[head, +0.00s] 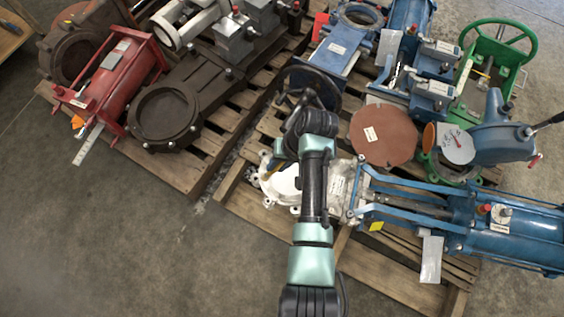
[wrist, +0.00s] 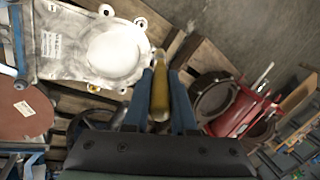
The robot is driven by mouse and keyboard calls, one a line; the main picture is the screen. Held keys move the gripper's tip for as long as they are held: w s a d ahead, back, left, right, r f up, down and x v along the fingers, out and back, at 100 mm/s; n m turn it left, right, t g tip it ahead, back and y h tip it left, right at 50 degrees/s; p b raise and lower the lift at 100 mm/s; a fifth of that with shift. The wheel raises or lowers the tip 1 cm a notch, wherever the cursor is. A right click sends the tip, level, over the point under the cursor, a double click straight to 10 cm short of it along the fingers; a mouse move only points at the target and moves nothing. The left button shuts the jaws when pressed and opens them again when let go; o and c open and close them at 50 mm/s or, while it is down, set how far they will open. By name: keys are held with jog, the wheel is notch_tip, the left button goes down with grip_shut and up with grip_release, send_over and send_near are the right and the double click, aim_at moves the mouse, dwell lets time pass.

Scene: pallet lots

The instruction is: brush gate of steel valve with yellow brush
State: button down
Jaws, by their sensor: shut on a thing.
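The steel valve (head: 338,186) lies on the wooden pallet, pale grey with lugs around its body. Its round whitish gate (head: 285,182) is partly hidden by my arm in the head view. The wrist view shows the valve (wrist: 60,42) at upper left, with the gate (wrist: 117,48) facing up. My gripper (wrist: 161,76) is shut on the yellow brush (wrist: 159,97), held between the two blue fingers. The brush's far end is just right of the gate's edge in the wrist view. I cannot tell whether it touches the valve; its bristles are not clear.
A brown disc (head: 383,135) and a blue valve with a lever (head: 503,138) stand beyond the steel valve. A blue cylinder (head: 515,236) extends to the right. A dark valve (head: 165,117) and a red cylinder (head: 112,82) occupy the left pallet. Concrete floor is clear at lower left.

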jog(key=w+d+f+t+h+b, duration=0.1)
jog(key=w+f+b, duration=0.2)
jog(key=f+b, duration=0.8)
jog(key=shift+d+f+b, duration=0.2)
jog(key=shift+f+b, duration=0.05)
jog(key=shift+b, duration=0.2)
jog(key=f+b, duration=0.2)
jog(key=b, duration=0.1)
jog(key=f+b, duration=0.3)
jog(key=b, duration=0.1)
jog(key=shift+d+f, duration=0.2)
jog(key=shift+f, duration=0.15)
jog(key=shift+f+b, duration=0.4)
jog(key=shift+f, duration=0.45)
jog(key=shift+s+d, duration=0.1)
